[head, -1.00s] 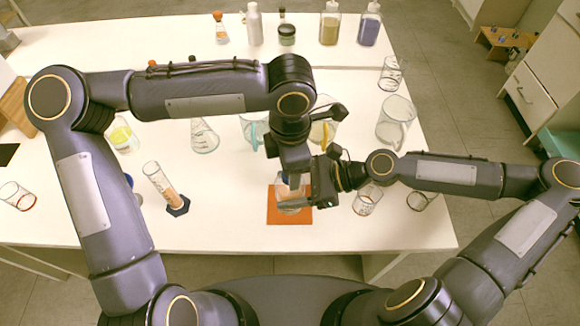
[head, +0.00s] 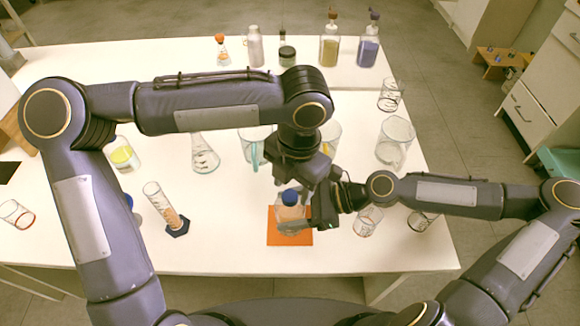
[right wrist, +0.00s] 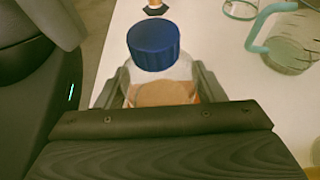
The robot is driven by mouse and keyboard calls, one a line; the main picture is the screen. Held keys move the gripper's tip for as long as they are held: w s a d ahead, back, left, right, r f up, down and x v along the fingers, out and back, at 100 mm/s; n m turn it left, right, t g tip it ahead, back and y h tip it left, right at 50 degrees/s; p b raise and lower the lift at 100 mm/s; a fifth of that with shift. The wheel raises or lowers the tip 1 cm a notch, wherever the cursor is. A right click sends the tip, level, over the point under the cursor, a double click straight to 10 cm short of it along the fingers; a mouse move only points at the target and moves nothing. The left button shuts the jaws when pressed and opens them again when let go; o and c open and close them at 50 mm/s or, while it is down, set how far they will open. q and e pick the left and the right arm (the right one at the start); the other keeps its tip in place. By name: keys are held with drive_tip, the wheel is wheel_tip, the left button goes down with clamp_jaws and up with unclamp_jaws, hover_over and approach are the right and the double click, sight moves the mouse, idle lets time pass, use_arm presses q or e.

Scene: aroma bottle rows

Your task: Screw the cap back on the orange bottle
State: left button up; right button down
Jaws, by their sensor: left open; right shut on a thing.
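The orange bottle (head: 291,212) is clear with orange liquid and stands upright over an orange mat (head: 290,239). Its blue cap (head: 290,197) sits on top of the neck; in the right wrist view the cap (right wrist: 153,45) looks level over the bottle (right wrist: 160,92). How tightly it is threaded I cannot tell. My right gripper (head: 297,220) is shut around the bottle's body, coming from the right. My left gripper (head: 298,178) is open, above and behind the cap and apart from it; its fingertips are partly hidden.
A tilted-looking cylinder with orange liquid (head: 160,203) on a dark base stands left of the mat. A flask (head: 205,155) and several beakers stand behind and to the right. A row of bottles (head: 328,45) lines the back shelf.

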use_arm(q)
drive_tip(key=n, duration=0.5)
drive_tip(key=shift+s+d+f+n, duration=0.1)
drive_tip(key=shift+s+n, duration=0.1)
drive_tip(key=shift+n, duration=0.2)
drive_tip(key=n, duration=0.5)
drive_tip(key=shift+n+y, duration=0.3)
drive_tip(key=n, duration=0.5)
drive_tip(key=shift+r+n, duration=0.2)
drive_tip(key=shift+n, duration=0.2)
drive_tip(key=n, duration=0.2)
drive_tip(key=shift+r+n, duration=0.1)
drive_tip(key=shift+n, duration=0.2)
drive_tip(key=n, duration=0.6)
drive_tip(key=shift+w+r, duration=0.15)
drive_tip(key=shift+r, duration=0.25)
drive_tip(key=n, duration=0.2)
drive_tip(key=shift+r+n, duration=0.25)
drive_tip(key=shift+n, duration=0.15)
drive_tip(key=n, duration=0.3)
drive_tip(key=r+n, duration=0.1)
drive_tip(key=n, duration=0.1)
drive_tip(key=shift+w+a+h, duration=0.25)
drive_tip(key=shift+h, duration=0.15)
drive_tip(key=n, duration=0.4)
drive_tip(key=r+n, duration=0.1)
drive_tip(key=n, duration=0.1)
drive_tip(key=shift+w+a+r+h, duration=0.1)
drive_tip(key=shift+w+h, duration=0.15)
drive_tip(key=shift+h, duration=0.05)
